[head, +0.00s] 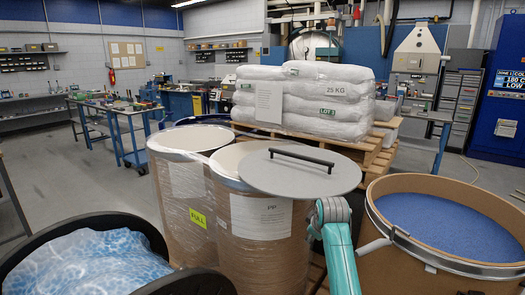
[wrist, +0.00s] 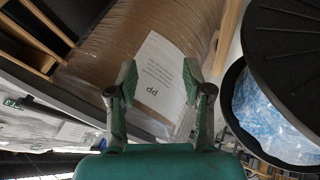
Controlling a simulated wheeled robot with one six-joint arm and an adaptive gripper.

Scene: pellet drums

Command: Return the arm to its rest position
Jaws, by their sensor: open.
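My gripper (wrist: 160,82) shows in the wrist view with its two fingers apart and nothing between them. It faces the side of a brown wrapped drum (wrist: 110,60) with a white PP label (wrist: 155,75), which appears upside down. The gap to the drum is hard to judge. In the head view my teal arm (head: 341,255) rises in front, right of the PP drum (head: 250,250); the gripper's fingers cannot be made out there. A grey lid (head: 270,178) with a black handle (head: 301,159) sits over the PP drum's top, overhanging to the right.
An open drum of blue pellets (head: 445,225) stands close right of my arm. Another wrapped drum (head: 172,190) stands behind left. A black-rimmed bin (head: 150,232) with a blue-white liner is front left. White sacks (head: 300,105) lie on a pallet (head: 376,158) behind.

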